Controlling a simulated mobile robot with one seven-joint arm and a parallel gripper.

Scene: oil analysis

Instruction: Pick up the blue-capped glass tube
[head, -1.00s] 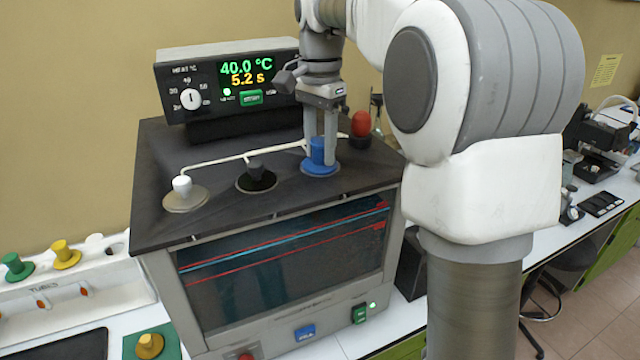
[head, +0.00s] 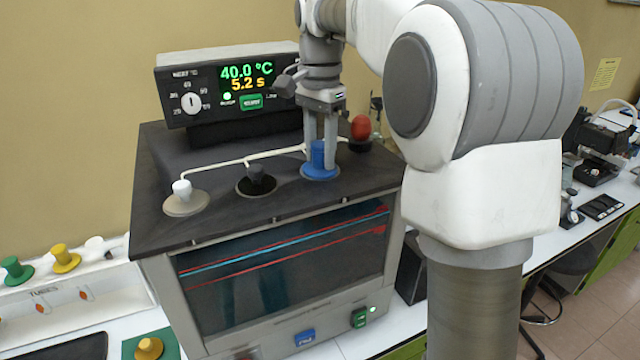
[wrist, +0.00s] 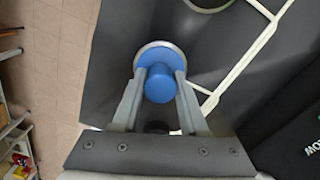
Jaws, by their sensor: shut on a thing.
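The blue cap (head: 318,156) of the glass tube stands upright in a port on the black top of the bath, with its wide blue flange resting at the port's rim. The glass part below is hidden inside the bath. My gripper (head: 320,160) points down over it, with one finger on each side of the cap's knob. In the wrist view the fingers close on the blue cap (wrist: 159,84) from left and right.
The control box (head: 230,85) stands close behind.

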